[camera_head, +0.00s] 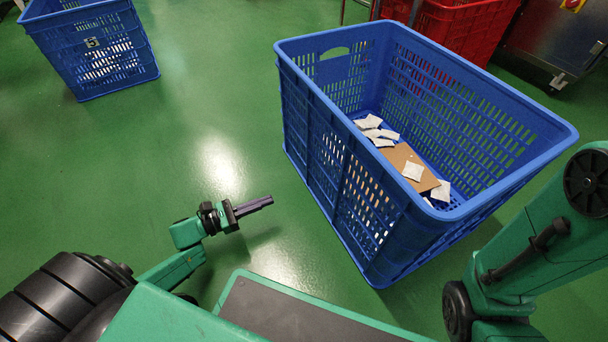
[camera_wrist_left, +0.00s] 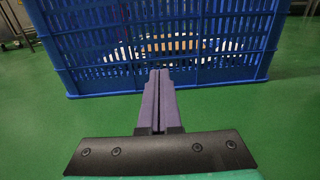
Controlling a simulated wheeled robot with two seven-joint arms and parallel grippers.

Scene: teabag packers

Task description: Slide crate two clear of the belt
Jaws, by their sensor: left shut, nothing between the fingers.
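A large blue slatted crate (camera_head: 309,118) stands on the floor right of centre in the head view. It holds several white teabag packets and a brown cardboard sheet. No number shows on it, so I cannot tell whether it is crate two. My left gripper (camera_head: 270,201) is shut and empty, low over the floor and left of this crate, pointing toward its side and apart from it. In the left wrist view the shut fingers (camera_wrist_left: 159,76) point at the crate's slatted wall (camera_wrist_left: 185,78). My right gripper is out of view. No belt shows.
A second blue crate (camera_head: 75,17), labelled 5, stands at the far left with white packets inside. A red crate (camera_head: 470,24) and a metal cabinet (camera_head: 545,45) stand behind the large crate. The green floor (camera_head: 200,110) between the blue crates is clear.

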